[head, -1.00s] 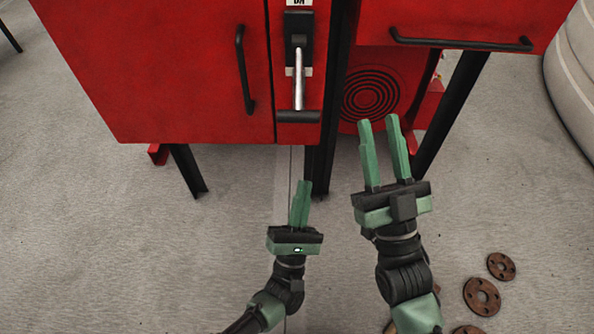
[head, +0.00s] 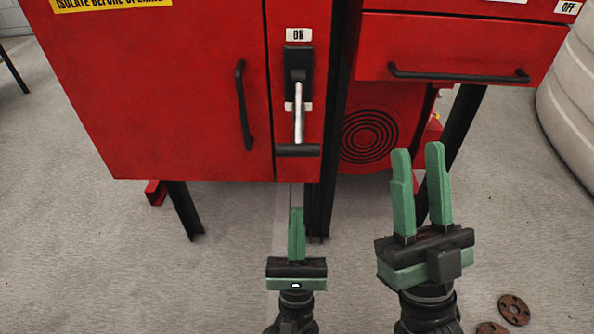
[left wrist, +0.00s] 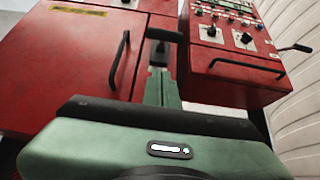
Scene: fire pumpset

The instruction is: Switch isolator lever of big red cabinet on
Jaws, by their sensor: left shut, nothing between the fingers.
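The big red cabinet (head: 170,110) stands ahead in the head view. On its right-hand strip is the isolator lever (head: 299,124), a silver shaft with a black crossbar grip, hanging down from a black mount below an "ON" label (head: 299,35). My left gripper (head: 297,212) is shut and empty, pointing up, below the lever and apart from it in the head view. In the left wrist view the shut fingers (left wrist: 161,82) cover part of the lever; its black grip (left wrist: 165,35) shows just above them. My right gripper (head: 421,152) is open and empty, to the right.
A second red panel (head: 450,40) with a black bar handle stands right of the cabinet; its knobs and lights show in the left wrist view. Black legs (head: 184,208) stand under the cabinet. Rusty flanges (head: 513,309) lie on the floor at lower right. A pale tank is at far right.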

